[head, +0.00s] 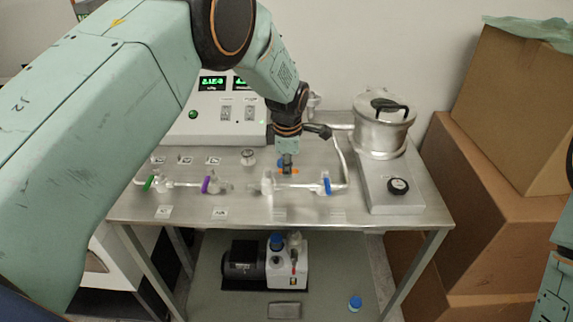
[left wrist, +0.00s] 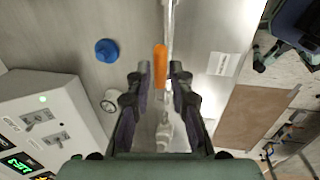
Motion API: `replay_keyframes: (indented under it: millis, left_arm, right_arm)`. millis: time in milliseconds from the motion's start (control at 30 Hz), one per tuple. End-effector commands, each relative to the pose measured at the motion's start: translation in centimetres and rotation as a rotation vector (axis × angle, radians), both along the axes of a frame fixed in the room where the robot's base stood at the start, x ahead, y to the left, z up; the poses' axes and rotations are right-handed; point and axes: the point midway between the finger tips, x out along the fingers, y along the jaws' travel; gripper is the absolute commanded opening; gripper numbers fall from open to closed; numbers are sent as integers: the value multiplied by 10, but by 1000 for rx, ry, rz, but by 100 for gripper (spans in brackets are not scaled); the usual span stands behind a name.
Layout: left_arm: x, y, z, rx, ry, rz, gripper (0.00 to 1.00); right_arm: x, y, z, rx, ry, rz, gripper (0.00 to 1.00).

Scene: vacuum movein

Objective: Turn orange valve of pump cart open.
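The orange valve handle (left wrist: 160,66) sits on a metal tube line and points between the fingertips of my left gripper (left wrist: 155,80) in the left wrist view. That gripper is open, with a finger on each side of the handle and a gap to the right finger. In the head view my left gripper (head: 287,165) reaches down over the pump cart (head: 240,207), and only bits of the orange handle (head: 295,171) show around it. My right gripper is not in view; only a part of my right arm shows at the right edge.
A metal pot (head: 383,125) stands right, a control box (head: 215,120) at the back. A pump (head: 265,264) is on the lower shelf. Cardboard boxes (head: 490,190) stand at right.

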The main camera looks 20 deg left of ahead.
Motion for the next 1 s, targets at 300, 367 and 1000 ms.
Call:
replay_keyframes:
  millis: [300, 367, 1000]
  left_arm:
    - [0, 1, 0, 2, -1, -2, 36]
    - [0, 1, 0, 2, 0, -3, 36]
    - [-17, -5, 95, 1, -3, -3, 36]
  right_arm:
    - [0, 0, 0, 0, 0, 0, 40]
    - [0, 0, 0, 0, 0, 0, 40]
    - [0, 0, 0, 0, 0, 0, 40]
